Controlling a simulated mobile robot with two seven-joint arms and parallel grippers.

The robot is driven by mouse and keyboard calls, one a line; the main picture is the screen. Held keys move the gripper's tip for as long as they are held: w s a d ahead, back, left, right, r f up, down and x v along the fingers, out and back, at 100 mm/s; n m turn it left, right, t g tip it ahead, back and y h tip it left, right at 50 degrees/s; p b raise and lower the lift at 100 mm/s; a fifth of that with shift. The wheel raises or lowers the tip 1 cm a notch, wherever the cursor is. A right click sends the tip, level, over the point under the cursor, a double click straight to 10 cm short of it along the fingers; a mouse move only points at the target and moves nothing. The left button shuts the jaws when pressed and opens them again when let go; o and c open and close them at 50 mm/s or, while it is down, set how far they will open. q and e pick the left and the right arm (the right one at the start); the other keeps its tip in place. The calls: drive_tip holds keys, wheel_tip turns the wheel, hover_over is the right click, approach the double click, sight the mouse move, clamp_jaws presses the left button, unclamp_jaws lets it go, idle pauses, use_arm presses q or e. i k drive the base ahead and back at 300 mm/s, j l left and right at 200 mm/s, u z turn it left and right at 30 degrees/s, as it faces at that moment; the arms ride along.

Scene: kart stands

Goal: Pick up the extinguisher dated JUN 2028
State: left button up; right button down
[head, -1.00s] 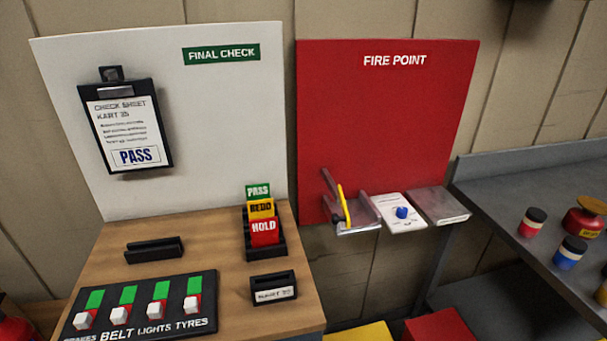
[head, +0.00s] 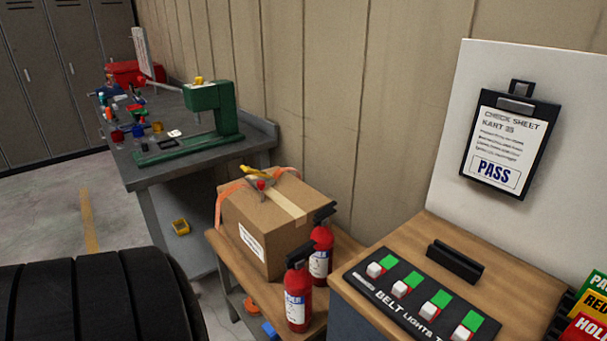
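Two red fire extinguishers with black tops stand upright on a low wooden table, right of a cardboard box. The nearer extinguisher (head: 297,298) is at the table's front. The farther extinguisher (head: 321,255) is just behind it and to the right, partly hidden by the nearer one's top. Each has a white label, but the print is too small to read, so I cannot tell which is dated JUN 2028. Neither of my grippers shows in the head view.
The cardboard box (head: 255,232) with an orange strap fills the low table's back left. The check desk (head: 400,240) with a switch panel (head: 420,305) stands close on the right. A stack of black tyres (head: 95,300) is at lower left. A workbench (head: 190,165) stands behind.

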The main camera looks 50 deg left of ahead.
sight(321, 263)
drive_tip(key=k+u, duration=0.1)
drive_tip(key=u, duration=1.4)
drive_tip(key=j+z, duration=0.1)
drive_tip(key=z, duration=1.4)
drive_tip(key=j+z, duration=0.4)
drive_tip(key=k+j+z, duration=0.1)
drive_tip(key=j+z, duration=0.3)
drive_tip(key=k+j+z, duration=0.15)
drive_tip(key=j+z, duration=0.25)
drive_tip(key=k+j+z, duration=0.2)
drive_tip(key=j+z, duration=0.2)
